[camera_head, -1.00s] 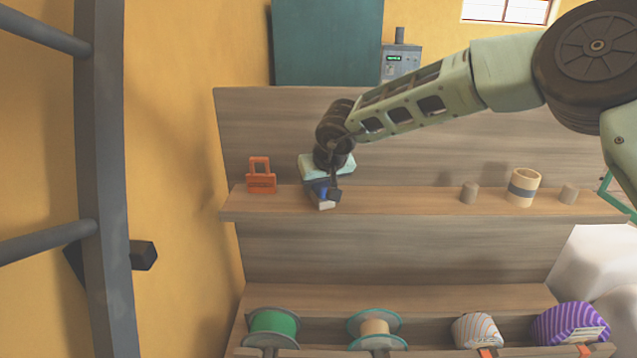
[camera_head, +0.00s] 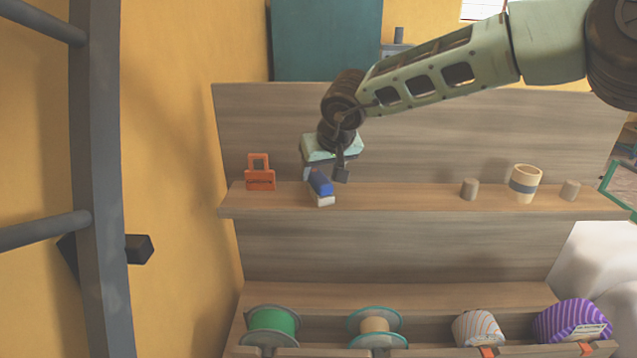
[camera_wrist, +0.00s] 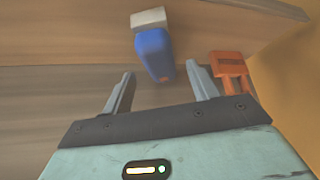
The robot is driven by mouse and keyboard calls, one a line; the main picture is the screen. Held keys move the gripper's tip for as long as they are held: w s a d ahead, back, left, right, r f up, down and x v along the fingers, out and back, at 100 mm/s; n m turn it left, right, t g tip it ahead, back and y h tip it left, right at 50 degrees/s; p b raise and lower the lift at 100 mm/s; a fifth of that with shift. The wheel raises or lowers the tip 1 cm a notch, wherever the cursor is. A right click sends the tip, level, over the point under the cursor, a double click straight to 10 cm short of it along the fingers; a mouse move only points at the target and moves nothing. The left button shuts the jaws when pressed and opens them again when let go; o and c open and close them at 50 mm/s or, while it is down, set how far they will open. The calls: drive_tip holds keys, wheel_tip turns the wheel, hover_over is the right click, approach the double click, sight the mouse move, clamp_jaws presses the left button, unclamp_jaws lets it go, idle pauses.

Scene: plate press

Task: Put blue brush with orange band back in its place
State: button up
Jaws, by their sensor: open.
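A blue brush (camera_head: 320,182) with a pale end (camera_head: 323,200) is on the upper wooden shelf, its pale end toward the front edge. In the wrist view the brush (camera_wrist: 155,52) shows just beyond the space between the fingertips, pale end farthest away. I cannot make out an orange band on it. My gripper (camera_head: 326,173) is open and empty, just above and behind the brush. In the wrist view both fingers of my gripper (camera_wrist: 160,78) are spread wide, apart from the brush.
An orange holder-like object (camera_head: 260,172) stands left of the brush on the shelf (camera_head: 400,198). Small cylinders (camera_head: 469,189) and a tan roll with a dark band (camera_head: 524,184) stand to the right. Spools (camera_head: 272,328) fill the lower shelf. The shelf middle is clear.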

drive_tip(key=s+r+t+y, duration=0.1)
drive_tip(key=s+r+t, duration=0.1)
drive_tip(key=s+r, duration=0.45)
drive_tip(key=s+a+n+g+y, duration=0.2)
drive_tip(key=s+n+g+y, duration=0.15)
drive_tip(key=s, duration=1.15)
drive_tip(key=s+d+f+g+h, duration=0.2)
drive_tip(key=s+d+f, duration=0.3)
drive_tip(key=s+d, duration=0.4)
drive_tip(key=s+d+f+m+g+h, duration=0.1)
drive_tip(key=s+d+f+h, duration=0.3)
drive_tip(key=s+d, duration=0.5)
drive_tip(key=d+f+g+b, duration=0.1)
drive_tip(key=d, duration=0.2)
drive_tip(key=shift+s+d+f+h, duration=0.2)
drive_tip(key=shift+s+d+h, duration=0.05)
drive_tip(key=shift+s+h, duration=0.1)
drive_tip(key=shift+w+g, duration=0.1)
drive_tip(key=shift+g, duration=0.15)
wheel_tip(320, 180, down, 12)
drive_tip(key=b, duration=1.2)
